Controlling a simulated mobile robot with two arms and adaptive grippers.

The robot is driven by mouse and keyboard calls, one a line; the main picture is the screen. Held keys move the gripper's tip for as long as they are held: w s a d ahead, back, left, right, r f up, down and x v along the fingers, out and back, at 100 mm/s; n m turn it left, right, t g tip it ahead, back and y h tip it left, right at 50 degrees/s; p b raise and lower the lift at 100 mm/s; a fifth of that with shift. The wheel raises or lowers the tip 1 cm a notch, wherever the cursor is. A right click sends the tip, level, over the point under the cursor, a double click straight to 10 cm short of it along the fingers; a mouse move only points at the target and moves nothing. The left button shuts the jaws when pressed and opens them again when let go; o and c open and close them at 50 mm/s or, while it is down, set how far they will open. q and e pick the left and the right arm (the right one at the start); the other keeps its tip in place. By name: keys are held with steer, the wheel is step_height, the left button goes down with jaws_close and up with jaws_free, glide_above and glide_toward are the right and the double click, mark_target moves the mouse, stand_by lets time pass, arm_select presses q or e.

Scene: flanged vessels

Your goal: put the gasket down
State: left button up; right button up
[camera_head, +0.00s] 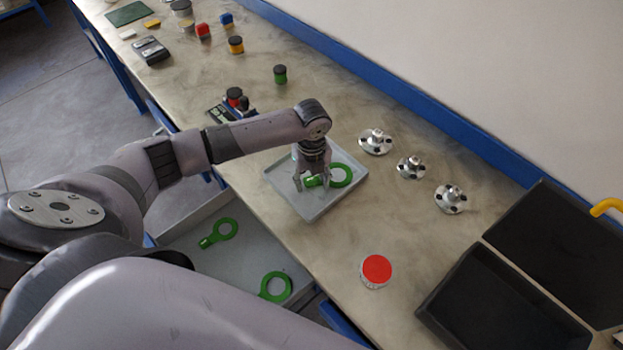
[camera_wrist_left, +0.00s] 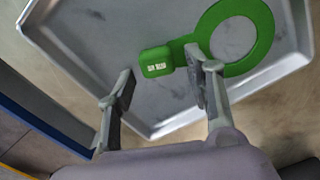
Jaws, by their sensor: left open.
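A green ring gasket with a tab lies in the grey tray (camera_head: 312,206) on the bench. Its ring (camera_head: 342,175) shows right of my left gripper (camera_head: 311,187) in the head view. In the left wrist view the gasket's labelled tab (camera_wrist_left: 155,62) and part of its ring (camera_wrist_left: 262,18) show over the tray floor (camera_wrist_left: 85,45). My left gripper (camera_wrist_left: 160,95) is open, with its fingers apart around the tab end; the right finger overlaps the neck between tab and ring. I cannot tell whether a finger touches it. My right gripper is not in view.
Two more green gaskets (camera_head: 222,231) (camera_head: 274,286) lie in a lower grey drawer or tray. Several metal flanges (camera_head: 375,142) stand right of the tray. A red-lidded jar (camera_head: 376,270) and an open black case (camera_head: 500,308) are nearer. Small jars and boxes stand farther back.

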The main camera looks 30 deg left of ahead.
arm_select(q)
steer(key=shift+r, duration=0.55)
step_height(320, 180, up, 11)
steer(key=b, duration=0.2)
steer(key=shift+r, duration=0.15)
